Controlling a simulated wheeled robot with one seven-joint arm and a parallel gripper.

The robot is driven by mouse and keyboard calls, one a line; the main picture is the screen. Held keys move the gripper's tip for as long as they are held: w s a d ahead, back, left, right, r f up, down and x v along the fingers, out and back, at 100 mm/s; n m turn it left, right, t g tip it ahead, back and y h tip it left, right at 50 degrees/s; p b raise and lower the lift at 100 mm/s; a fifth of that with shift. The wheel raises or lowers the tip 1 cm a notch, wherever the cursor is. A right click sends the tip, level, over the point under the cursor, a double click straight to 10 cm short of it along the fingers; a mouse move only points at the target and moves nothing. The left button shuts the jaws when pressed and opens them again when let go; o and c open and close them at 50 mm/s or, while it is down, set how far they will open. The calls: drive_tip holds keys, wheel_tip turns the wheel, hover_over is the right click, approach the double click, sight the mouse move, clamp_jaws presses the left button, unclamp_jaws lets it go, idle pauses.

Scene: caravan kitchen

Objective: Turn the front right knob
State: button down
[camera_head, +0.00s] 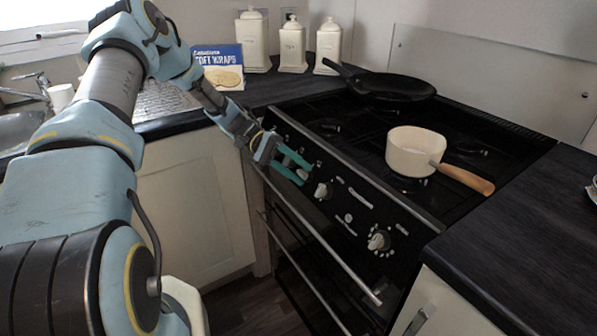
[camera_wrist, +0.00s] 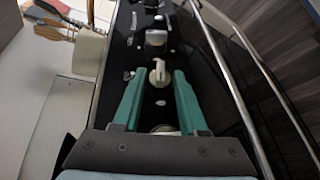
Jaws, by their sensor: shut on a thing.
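In the head view one knob (camera_head: 322,190) sits just beyond my teal fingertips, and another knob (camera_head: 378,240) is further to the lower right. My gripper (camera_head: 304,176) is at the panel, shut on a knob. In the wrist view my gripper (camera_wrist: 160,74) has its fingers apart, with a pale knob (camera_wrist: 160,73) between the tips. A second knob (camera_wrist: 156,36) is above it, and a pale part (camera_wrist: 165,129) shows between the finger bases. The exact contact with the knob is not clear.
A cream saucepan (camera_head: 408,155) with a wooden handle and a black frying pan (camera_head: 390,84) stand on the hob. A metal oven handle rail (camera_head: 325,250) runs below the panel. Several canisters (camera_head: 292,46) and a blue wraps pack (camera_head: 222,66) stand behind.

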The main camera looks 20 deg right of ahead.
drive_tip(key=shift+f+n+g+h, duration=0.1)
drive_tip(key=shift+n+g+h, duration=0.2)
drive_tip(key=shift+n+h, duration=0.25)
drive_tip(key=shift+c, duration=2.3)
unclamp_jaws()
wheel_tip(320, 180, up, 10)
drive_tip(key=b, duration=0.2)
drive_tip(key=shift+a, duration=0.1)
